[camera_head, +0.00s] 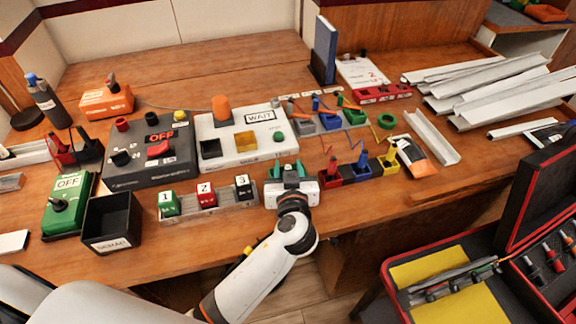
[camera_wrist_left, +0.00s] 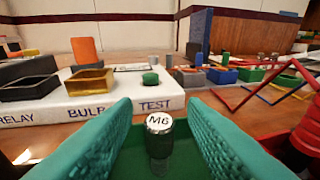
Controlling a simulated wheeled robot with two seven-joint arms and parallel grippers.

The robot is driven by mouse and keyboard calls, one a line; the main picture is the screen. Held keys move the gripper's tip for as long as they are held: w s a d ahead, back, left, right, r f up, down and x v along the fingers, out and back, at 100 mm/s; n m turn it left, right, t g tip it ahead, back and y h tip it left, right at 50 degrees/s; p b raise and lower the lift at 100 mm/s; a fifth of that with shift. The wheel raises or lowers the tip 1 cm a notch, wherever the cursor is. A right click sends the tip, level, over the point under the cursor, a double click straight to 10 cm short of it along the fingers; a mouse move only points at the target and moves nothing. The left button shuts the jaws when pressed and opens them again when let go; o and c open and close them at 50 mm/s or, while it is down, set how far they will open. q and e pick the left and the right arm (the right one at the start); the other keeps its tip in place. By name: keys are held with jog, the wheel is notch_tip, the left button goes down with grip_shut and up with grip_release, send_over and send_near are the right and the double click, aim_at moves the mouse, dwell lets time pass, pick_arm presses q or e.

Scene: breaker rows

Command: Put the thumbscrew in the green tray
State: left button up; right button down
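The thumbscrew (camera_wrist_left: 159,124) has a bright metal knob marked M6 and a darker shank below it. It stands upright between the fingers of my left gripper (camera_wrist_left: 160,108) in the left wrist view. A gap shows on each side of the knob, so the teal fingers are open around it without touching. Green tray surface (camera_wrist_left: 185,150) shows below and behind the thumbscrew. In the head view my left gripper (camera_head: 289,170) covers most of this spot, left of the red bin (camera_head: 331,179). Another green tray (camera_head: 354,116) stands farther back right. My right gripper is out of view.
The white WAIT box (camera_head: 232,152) stands just behind the gripper. Numbered blocks (camera_head: 205,195) stand to its left. Blue (camera_head: 357,172) and yellow (camera_head: 387,164) bins follow on the right, with cables behind. An open red-edged case (camera_head: 440,262) lies at the lower right.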

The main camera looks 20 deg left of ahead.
pick_arm(q)
jog(key=v, duration=1.1)
jog(key=shift+s+d, duration=0.1)
